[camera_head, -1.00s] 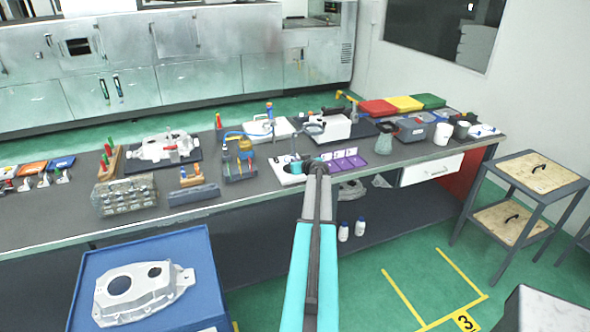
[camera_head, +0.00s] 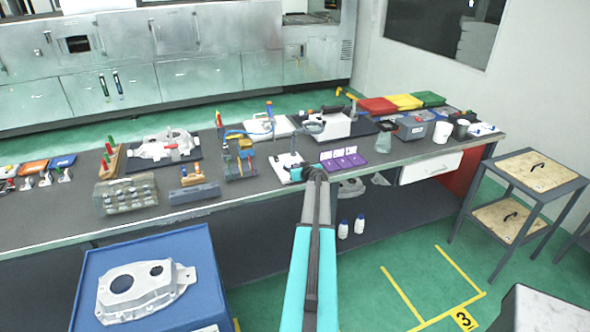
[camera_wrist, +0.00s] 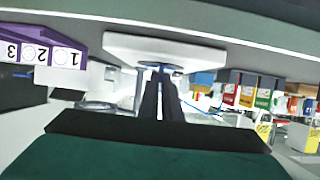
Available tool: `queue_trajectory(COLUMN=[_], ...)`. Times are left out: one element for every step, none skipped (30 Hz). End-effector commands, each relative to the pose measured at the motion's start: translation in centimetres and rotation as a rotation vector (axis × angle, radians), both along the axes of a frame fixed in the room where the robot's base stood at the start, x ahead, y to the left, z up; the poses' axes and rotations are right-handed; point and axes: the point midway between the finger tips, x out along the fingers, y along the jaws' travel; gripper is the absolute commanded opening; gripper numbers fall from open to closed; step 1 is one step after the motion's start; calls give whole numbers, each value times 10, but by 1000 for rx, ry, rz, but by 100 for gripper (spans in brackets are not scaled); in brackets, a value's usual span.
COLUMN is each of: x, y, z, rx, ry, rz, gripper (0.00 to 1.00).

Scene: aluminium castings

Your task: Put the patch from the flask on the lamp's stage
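My gripper (camera_head: 308,170) is over the front edge of the bench, beside a white base plate (camera_head: 284,168). In the wrist view its two dark fingers (camera_wrist: 161,103) point toward a white slab (camera_wrist: 200,51), and their gap is unclear. I cannot make out a patch. A clear cone-shaped vessel (camera_head: 381,180), possibly the flask, is near the front edge, right of the purple tray. I cannot tell for sure which item is the lamp or its stage; my wrist hides part of the white plate.
A purple tray with numbered labels (camera_head: 356,162) lies just right of my gripper; it also shows in the wrist view (camera_wrist: 88,62). Grey bins (camera_head: 415,129) and a white cup (camera_head: 442,133) stand at the right.

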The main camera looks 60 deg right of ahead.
Motion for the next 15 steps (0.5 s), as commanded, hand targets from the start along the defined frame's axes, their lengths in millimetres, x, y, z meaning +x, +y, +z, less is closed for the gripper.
queue_trajectory(x=[0,0,0,0,0,0,0,0,0,0,0,0,0,0,0], y=[0,0,0,0,0,0,0,0,0,0,0,0,0,0,0], z=[-1,-2,-2,-2,-1,-1,-1,-1,-1,-1,-1,-1,-1,-1,-1], rx=[0,0,0,0,0,0,0,0,0,0,0,0,0,0,0], ry=[0,0,0,0,0,0,0,0,0,0,0,0,0,0,0], rz=[0,0,0,0,0,0,0,0,0,1,1,1,1,1,1], gripper=[0,0,0,6,11,18,23,23,23,23,23,23,23,23,23])
